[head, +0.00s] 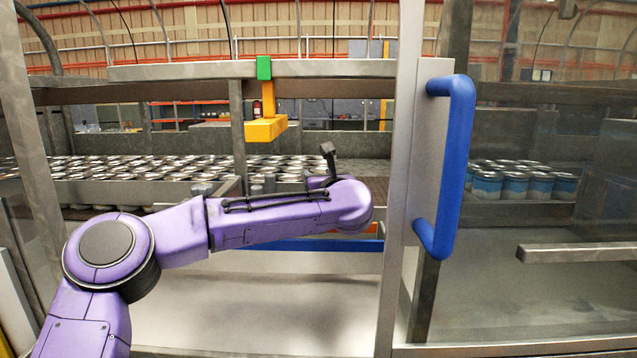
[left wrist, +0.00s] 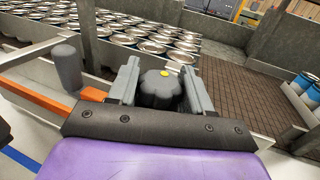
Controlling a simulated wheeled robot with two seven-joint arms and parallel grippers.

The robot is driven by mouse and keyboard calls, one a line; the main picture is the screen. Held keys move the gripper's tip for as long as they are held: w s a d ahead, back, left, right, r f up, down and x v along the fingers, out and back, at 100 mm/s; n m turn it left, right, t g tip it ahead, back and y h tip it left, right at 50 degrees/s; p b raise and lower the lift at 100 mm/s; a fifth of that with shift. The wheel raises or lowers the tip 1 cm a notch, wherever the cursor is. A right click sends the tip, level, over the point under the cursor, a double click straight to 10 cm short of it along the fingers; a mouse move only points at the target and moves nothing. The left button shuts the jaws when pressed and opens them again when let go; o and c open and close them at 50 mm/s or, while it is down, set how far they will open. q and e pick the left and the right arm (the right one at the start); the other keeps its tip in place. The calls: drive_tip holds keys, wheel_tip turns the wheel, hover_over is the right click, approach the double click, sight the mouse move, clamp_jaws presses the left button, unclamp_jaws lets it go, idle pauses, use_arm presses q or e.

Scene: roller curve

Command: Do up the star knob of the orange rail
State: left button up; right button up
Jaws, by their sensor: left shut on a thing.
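The star knob (left wrist: 160,90) is dark grey with a yellow dot on top. In the left wrist view it sits between the two fingers of my left gripper (left wrist: 161,84), which is shut on it. The orange rail (left wrist: 96,94) shows to the left of the knob, partly covered by the gripper. In the head view a small piece of the orange rail (head: 352,233) shows under my purple left arm. The knob and the left fingers are hidden there behind the arm. My right gripper is in neither view.
A door frame with a blue handle (head: 457,150) stands right of my left arm. A yellow bracket with a green block (head: 264,68) hangs from the beam above. Many cans (left wrist: 150,38) fill the conveyor behind. A grey upright post (left wrist: 67,67) stands left of the gripper.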

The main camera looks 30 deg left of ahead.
use_arm(q)
drive_tip(key=o, duration=1)
drive_tip(key=shift+a, duration=0.1)
drive_tip(key=b+v, duration=0.2)
drive_tip(key=v, duration=0.5)
drive_tip(key=shift+s+b, duration=0.2)
drive_tip(key=shift+b, duration=0.15)
